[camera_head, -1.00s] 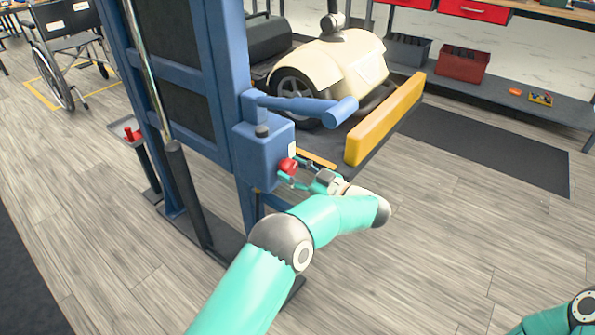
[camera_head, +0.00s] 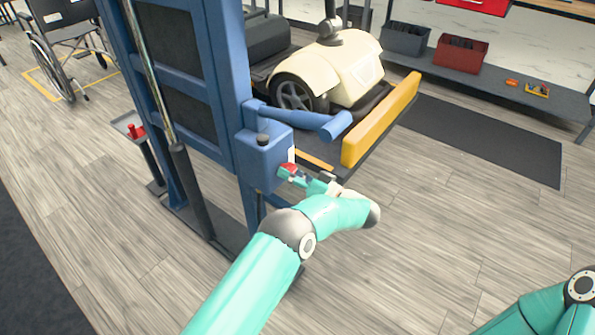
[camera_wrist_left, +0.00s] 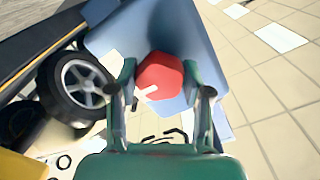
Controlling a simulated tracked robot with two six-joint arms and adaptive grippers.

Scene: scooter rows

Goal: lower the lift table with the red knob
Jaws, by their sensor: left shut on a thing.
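The red knob (camera_head: 287,170) sits on the face of the blue control box (camera_head: 262,150) on the blue lift column (camera_head: 228,70). In the left wrist view the red knob (camera_wrist_left: 160,76) shows large, with a pale pointer mark toward its lower left. My left gripper (camera_head: 297,175) is shut on the knob, with one finger on each side of it in the left wrist view (camera_wrist_left: 163,82). The lift table (camera_head: 330,165) has a yellow end flap (camera_head: 382,118) and carries a cream scooter (camera_head: 330,72). My right gripper is out of view.
A blue handle (camera_head: 305,115) sticks out above the control box. A small stand (camera_head: 130,125) with a red item is left of the column. A low shelf (camera_head: 500,85) holds a red bin (camera_head: 460,55) and a grey bin (camera_head: 405,38). The floor to the right is open.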

